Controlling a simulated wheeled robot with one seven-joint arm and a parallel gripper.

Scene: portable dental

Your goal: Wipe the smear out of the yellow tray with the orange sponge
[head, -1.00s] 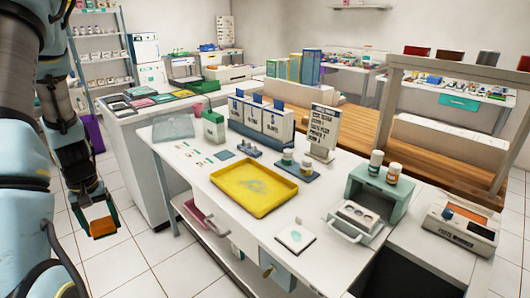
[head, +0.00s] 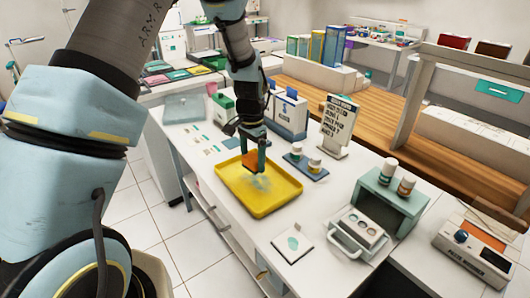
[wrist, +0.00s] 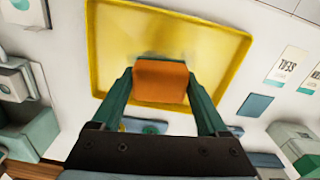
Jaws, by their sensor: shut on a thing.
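The yellow tray (head: 270,207) lies on the white counter; it also shows in the wrist view (wrist: 101,50). A pale greyish smear (head: 262,183) marks its floor; in the wrist view a faint part of it shows beyond the sponge. My gripper (head: 253,162) is shut on the orange sponge (head: 250,160), over the tray's far part. In the wrist view the sponge (wrist: 160,82) sits between the two green fingers. I cannot tell whether the sponge touches the tray floor.
A white pad (head: 292,245) lies in front, a teal box-shaped stand (head: 388,196) to the right. Flat cards (head: 203,143) lie to the left. Boxes (head: 288,112) stand close to my arm.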

